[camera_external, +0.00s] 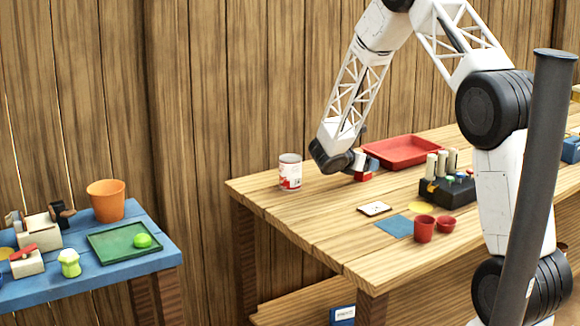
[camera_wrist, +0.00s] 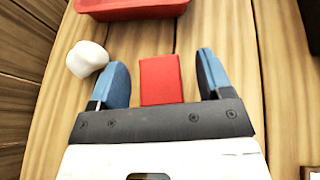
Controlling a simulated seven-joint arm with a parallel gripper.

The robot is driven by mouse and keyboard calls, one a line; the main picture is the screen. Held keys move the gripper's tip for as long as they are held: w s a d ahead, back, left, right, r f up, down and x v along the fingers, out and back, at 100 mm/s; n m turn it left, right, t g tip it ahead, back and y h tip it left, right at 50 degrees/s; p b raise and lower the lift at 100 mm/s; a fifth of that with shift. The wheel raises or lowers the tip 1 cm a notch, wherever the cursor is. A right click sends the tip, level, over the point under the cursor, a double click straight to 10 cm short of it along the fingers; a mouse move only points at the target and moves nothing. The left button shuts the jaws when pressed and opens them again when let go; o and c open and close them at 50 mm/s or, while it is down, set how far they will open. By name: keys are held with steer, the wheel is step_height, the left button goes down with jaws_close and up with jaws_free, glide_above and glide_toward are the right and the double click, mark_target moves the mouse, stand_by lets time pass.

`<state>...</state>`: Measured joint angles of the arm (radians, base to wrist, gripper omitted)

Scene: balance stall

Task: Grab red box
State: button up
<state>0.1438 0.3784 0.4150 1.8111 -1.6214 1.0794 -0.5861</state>
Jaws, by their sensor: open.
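The red box (camera_wrist: 160,79) lies on the wooden table between the two blue fingers of my gripper (camera_wrist: 162,66) in the wrist view. The gripper is open, with a gap visible on each side of the box; the near end of the box is hidden behind the gripper body. In the external view my gripper (camera_external: 358,168) is low over the table, and a small part of the red box (camera_external: 363,177) shows beside it. How high the fingers are relative to the box is hard to tell.
A red tray (camera_external: 402,150) lies just beyond the gripper. A white rounded object (camera_wrist: 87,58) is close to the left finger. A red and white can (camera_external: 290,172) stands left of the gripper. A black rack (camera_external: 447,192) and red cups (camera_external: 424,229) are to the right.

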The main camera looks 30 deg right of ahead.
steer(key=shift+w+d+f, duration=0.1)
steer(key=shift+d+f, duration=0.05)
steer(key=shift+d, duration=0.3)
steer(key=c, duration=1)
steer(key=shift+r, duration=0.75)
step_height(320, 180, up, 2)
steer(key=s+a, duration=0.1)
steer(key=s, duration=0.4)
steer(key=s+a+r, duration=0.1)
steer(key=s+a, duration=0.1)
steer(key=s, duration=0.3)
steer(key=s+a, duration=0.2)
steer(key=s, duration=0.3)
steer(key=shift+s+a+r, duration=0.1)
steer(key=shift+a+r, duration=0.05)
steer(key=shift+r, duration=0.1)
stand_by(0.3)
